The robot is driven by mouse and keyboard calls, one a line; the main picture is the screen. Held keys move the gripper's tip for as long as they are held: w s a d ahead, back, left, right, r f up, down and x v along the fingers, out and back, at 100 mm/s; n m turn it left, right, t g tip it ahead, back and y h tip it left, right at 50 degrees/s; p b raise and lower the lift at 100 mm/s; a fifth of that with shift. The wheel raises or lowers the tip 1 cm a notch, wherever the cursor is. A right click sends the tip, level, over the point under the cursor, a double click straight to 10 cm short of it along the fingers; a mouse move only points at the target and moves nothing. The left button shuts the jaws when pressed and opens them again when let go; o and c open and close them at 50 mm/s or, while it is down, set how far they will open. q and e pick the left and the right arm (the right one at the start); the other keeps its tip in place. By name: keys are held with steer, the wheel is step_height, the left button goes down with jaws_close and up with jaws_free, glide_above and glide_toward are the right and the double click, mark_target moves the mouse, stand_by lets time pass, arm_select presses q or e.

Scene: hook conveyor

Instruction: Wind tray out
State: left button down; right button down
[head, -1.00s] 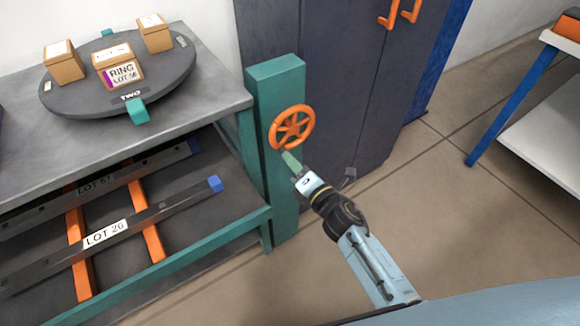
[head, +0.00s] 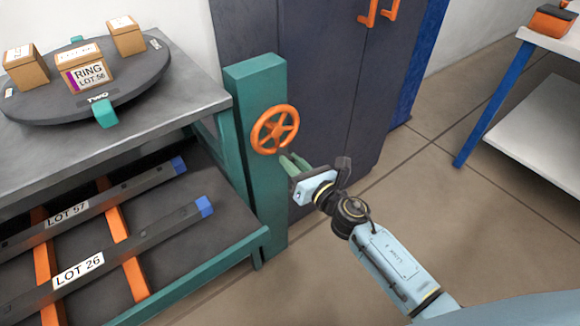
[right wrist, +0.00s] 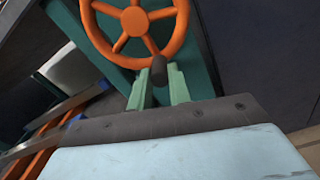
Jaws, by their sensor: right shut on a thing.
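An orange spoked handwheel (head: 275,130) is mounted on a teal post (head: 255,180) beside the workbench. A dark grey knob (right wrist: 159,70) sticks out from the wheel's lower rim in the right wrist view. My right gripper (head: 285,162) is at the bottom of the wheel. Its two pale green fingers (right wrist: 158,86) stand on either side of the knob and are shut on it. The dark tray (head: 225,215) with a teal front edge sits at the lower level, carrying two long bars labelled LOT 57 (head: 100,205) and LOT 26 (head: 140,242). My left gripper is out of view.
On the grey bench top (head: 190,95), a round black turntable (head: 50,108) holds three cardboard boxes. A dark cabinet (head: 335,90) stands behind the post. A white table (head: 550,120) with blue legs is at right. Floor between is clear.

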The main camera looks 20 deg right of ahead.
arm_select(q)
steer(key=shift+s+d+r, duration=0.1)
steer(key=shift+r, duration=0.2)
arm_select(e)
steer(key=shift+d+n, duration=0.2)
steer(key=shift+n, duration=0.1)
steer(key=c, duration=1.3)
jaws_free()
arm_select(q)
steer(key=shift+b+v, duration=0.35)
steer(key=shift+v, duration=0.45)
arm_select(e)
steer(key=v, duration=1.3)
